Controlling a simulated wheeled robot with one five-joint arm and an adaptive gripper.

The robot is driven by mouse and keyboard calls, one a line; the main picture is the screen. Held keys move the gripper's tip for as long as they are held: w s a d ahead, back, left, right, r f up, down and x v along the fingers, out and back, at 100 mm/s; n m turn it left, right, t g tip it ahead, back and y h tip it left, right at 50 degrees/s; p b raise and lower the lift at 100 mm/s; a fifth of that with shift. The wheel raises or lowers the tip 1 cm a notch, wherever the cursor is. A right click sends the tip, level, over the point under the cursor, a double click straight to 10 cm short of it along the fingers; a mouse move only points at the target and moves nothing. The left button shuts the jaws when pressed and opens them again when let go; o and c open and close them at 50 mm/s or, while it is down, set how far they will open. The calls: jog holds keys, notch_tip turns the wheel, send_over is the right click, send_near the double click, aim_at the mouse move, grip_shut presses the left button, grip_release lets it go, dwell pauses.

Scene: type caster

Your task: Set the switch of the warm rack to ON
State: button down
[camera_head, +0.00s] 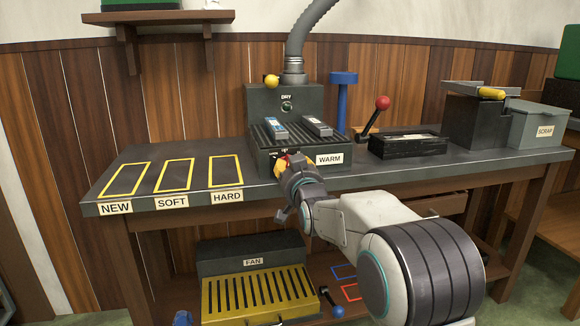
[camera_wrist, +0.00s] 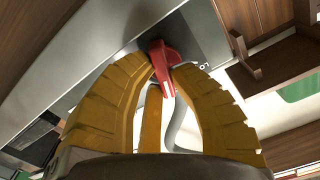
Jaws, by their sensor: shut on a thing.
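The warm rack (camera_head: 262,158) is a dark box with a ribbed top and a "WARM" label (camera_head: 329,159), standing on the bench. Its red switch (camera_wrist: 164,54) shows in the wrist view, between the yellow fingertips of my gripper (camera_wrist: 170,72). My gripper is shut on the red switch. In the head view my gripper (camera_head: 285,165) is at the front face of the rack, left of the label, and covers most of the switch. The switch markings are mostly hidden, so I cannot tell its setting.
Two small blocks (camera_head: 276,127) (camera_head: 317,125) lie on the rack. A "DRY" unit (camera_head: 302,104) with a hose stands behind. A red-knobbed lever (camera_head: 382,103) and "SCRAP" bin (camera_head: 536,124) are to the right. Yellow-outlined "NEW", "SOFT" and "HARD" areas (camera_head: 175,176) are empty at left.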

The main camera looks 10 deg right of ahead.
jog(key=m, duration=0.3)
jog(key=shift+m, duration=0.3)
jog(key=shift+f+m, duration=0.15)
jog(key=shift+m, duration=1.55)
jog(key=shift+a, duration=0.1)
jog(key=c, duration=1.3)
grip_release()
jog(key=shift+o, duration=1)
jog(key=shift+f, duration=0.1)
jog(key=shift+f, duration=0.1)
